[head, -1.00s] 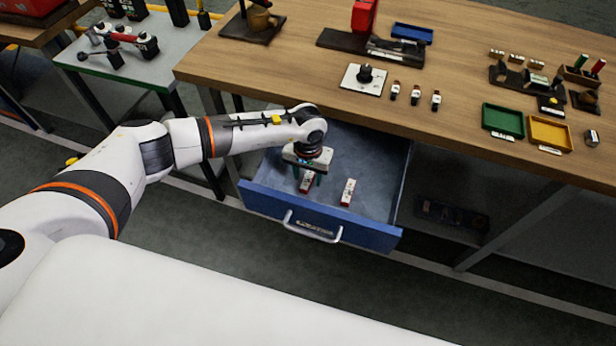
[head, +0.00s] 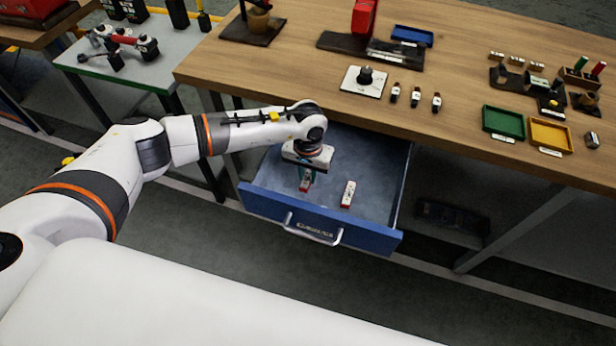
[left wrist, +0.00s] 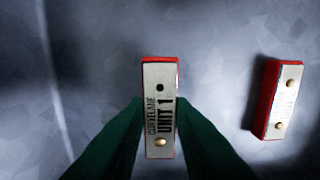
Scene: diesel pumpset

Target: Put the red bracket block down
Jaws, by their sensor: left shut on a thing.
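My left gripper (head: 306,178) is inside the open blue drawer (head: 320,226), pointing down. It is shut on a red bracket block (head: 304,186) with a pale top plate. In the left wrist view the held block (left wrist: 160,85) reads "UNIT 1" and sits between the two green fingers (left wrist: 160,130). Its plate shows a dark hole and a brass-coloured dot. A second red block (head: 348,194) lies apart to the right on the drawer floor, and shows in the left wrist view (left wrist: 276,100) with two brass-coloured dots. I cannot tell whether the held block touches the floor. My right gripper is not in view.
The wooden bench top (head: 300,75) lies above and behind the drawer. It bears a green tray (head: 503,122), a yellow tray (head: 550,134) and a white plate with a black knob (head: 364,80). The drawer floor right of the second block is clear.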

